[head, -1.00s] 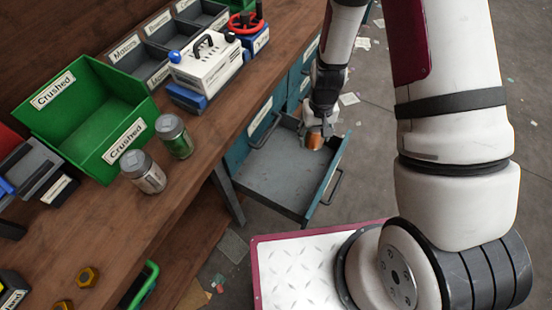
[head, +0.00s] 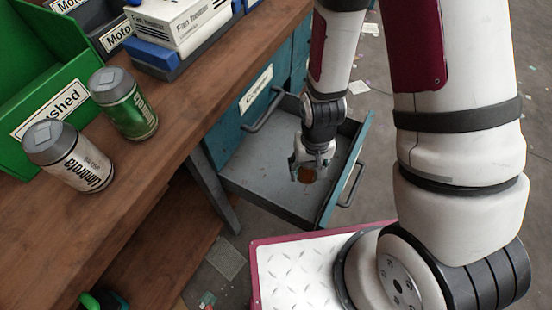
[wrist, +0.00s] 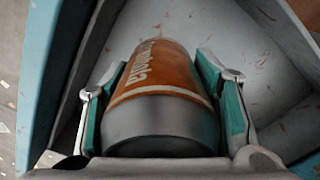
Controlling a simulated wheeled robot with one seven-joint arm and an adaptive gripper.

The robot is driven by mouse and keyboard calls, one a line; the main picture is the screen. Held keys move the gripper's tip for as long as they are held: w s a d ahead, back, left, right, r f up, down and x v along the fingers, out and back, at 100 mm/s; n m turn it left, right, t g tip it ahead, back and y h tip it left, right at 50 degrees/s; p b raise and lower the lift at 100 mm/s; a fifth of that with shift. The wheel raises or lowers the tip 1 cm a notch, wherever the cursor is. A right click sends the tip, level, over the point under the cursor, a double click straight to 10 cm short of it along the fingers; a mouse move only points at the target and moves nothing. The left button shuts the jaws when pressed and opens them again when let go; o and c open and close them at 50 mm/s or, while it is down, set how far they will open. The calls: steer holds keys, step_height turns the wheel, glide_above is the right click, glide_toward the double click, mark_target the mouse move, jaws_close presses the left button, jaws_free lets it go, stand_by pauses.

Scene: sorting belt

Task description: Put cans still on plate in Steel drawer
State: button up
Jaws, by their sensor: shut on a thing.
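My gripper (head: 312,170) is shut on an orange can (head: 307,175) with white lettering. In the wrist view the can (wrist: 160,75) lies between the two fingers, its grey end toward the camera. The gripper and can are over or inside an open grey drawer (head: 250,180) with teal sides; whether the can touches the drawer floor I cannot tell. The drawer's own label is not readable. A white can (head: 75,160) and a green can (head: 128,108) with grey lids stand on the wooden bench. No plate is distinguishable in view.
A white fan heater box (head: 180,20) is at the back of the bench. The drawer floor around the can looks empty.

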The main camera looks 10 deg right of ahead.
steer(key=shift+s+f+b, duration=0.15)
steer(key=shift+f+b, duration=0.25)
steer(key=shift+f, duration=0.2)
steer(key=shift+w+d+f+b, duration=0.8)
steer(key=shift+w+d+b, duration=0.15)
steer(key=shift+w, duration=1.5)
steer(key=shift+w+d+f+b, duration=0.85)
steer(key=shift+w+d+b, duration=0.15)
steer(key=shift+w, duration=1.4)
steer(key=shift+w+d+f+b, duration=0.8)
steer(key=shift+w+d+b, duration=0.15)
steer(key=shift+w, duration=1.5)
steer(key=shift+f, duration=0.15)
steer(key=shift+f+b, duration=0.3)
steer(key=shift+f, duration=0.05)
steer(key=shift+f, duration=0.15)
steer(key=o, duration=0.9)
steer(key=shift+o, duration=0.2)
